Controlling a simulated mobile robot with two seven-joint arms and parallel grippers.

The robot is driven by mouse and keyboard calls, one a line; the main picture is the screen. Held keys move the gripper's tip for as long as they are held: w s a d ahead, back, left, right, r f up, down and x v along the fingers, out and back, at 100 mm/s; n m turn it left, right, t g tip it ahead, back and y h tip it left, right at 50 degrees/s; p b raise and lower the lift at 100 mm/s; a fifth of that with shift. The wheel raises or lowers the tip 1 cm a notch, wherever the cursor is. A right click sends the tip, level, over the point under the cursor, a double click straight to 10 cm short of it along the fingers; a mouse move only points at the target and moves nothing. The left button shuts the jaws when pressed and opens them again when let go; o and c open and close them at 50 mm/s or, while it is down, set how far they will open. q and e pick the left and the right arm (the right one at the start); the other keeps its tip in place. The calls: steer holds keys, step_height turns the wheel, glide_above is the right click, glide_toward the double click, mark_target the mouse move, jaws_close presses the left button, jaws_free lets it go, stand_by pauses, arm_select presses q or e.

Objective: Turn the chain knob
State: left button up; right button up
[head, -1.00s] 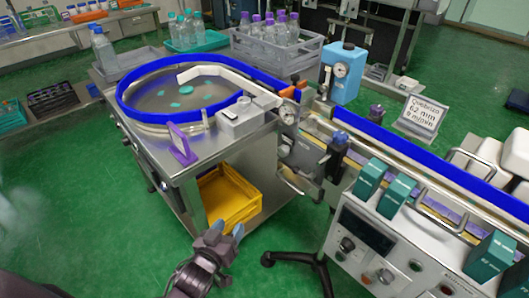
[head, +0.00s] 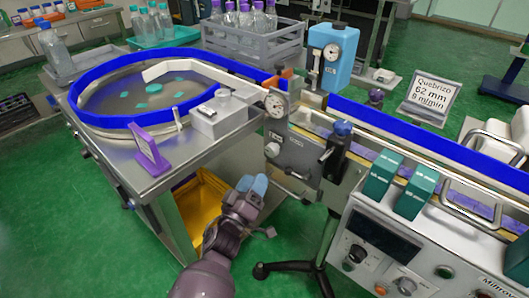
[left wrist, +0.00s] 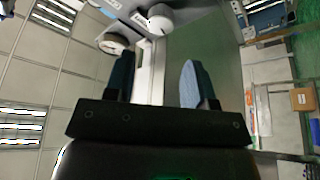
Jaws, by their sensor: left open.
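The control box (head: 430,250) at the lower right in the head view carries two dark-and-silver knobs (head: 357,253) and (head: 405,285). A pale round knob (head: 272,150) sits on the front of the metal unit below the dial gauge. No label readable here tells me which knob is the chain knob. My left gripper (head: 253,185) is open and empty, in front of the bench, below and left of the pale knob, apart from it. In the left wrist view, a white round knob (left wrist: 160,18) lies ahead of the open fingers (left wrist: 155,80). My right gripper is not in view.
A yellow crate (head: 203,205) stands under the bench behind my left gripper. A bent bar handle (head: 292,188) and a dark clamp (head: 335,150) project from the machine. A black stand foot (head: 290,268) is on the green floor. Floor at lower left is clear.

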mark_target(270, 152)
arm_select(q)
steer(key=b+x, duration=0.1)
steer(key=x, duration=0.7)
steer(key=shift+f+b, duration=0.15)
steer(key=shift+b, duration=0.15)
steer(key=shift+w+d, duration=0.15)
steer(key=shift+w, duration=0.25)
steer(key=shift+w+d+r, duration=0.15)
steer(key=shift+w+r, duration=0.25)
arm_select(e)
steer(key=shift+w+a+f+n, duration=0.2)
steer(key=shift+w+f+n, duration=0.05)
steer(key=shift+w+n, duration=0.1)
arm_select(q)
steer(key=c, duration=0.6)
steer(key=shift+c, duration=0.2)
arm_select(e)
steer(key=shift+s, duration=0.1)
arm_select(q)
steer(key=shift+m, duration=0.3)
